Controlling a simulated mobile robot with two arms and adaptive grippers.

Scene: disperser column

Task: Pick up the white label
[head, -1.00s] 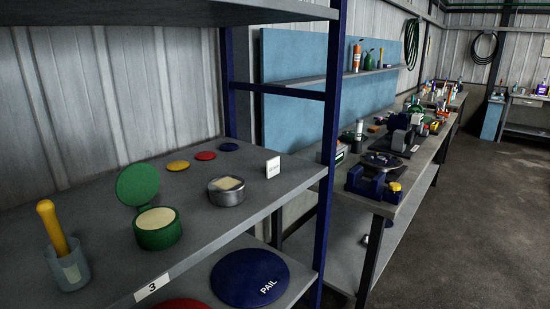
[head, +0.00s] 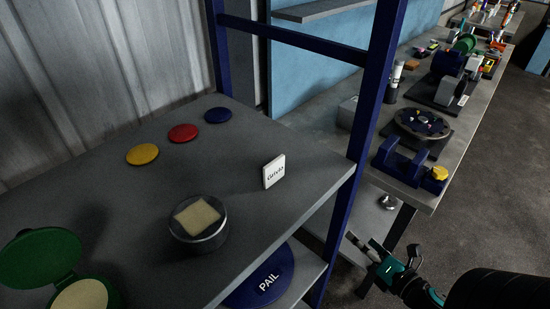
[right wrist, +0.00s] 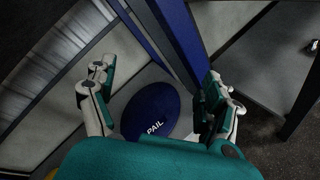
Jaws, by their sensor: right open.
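The white label (head: 274,171) is a small upright card with dark lettering. It stands near the right end of the grey upper shelf (head: 250,140) in the head view. My right gripper (head: 366,247) is at the lower right of the head view, beyond the shelf's blue post and lower than the label. It is apart from the label. In the right wrist view its two fingers (right wrist: 155,95) are spread with nothing between them. The label does not show in the right wrist view. My left gripper is not in view.
A round tin (head: 198,228) with a pale square on it stands left of the label. Yellow (head: 143,154), red (head: 183,133) and blue (head: 218,115) discs lie behind. A blue post (head: 372,110) rises right of the label. A blue PAIL lid (head: 262,277) lies below.

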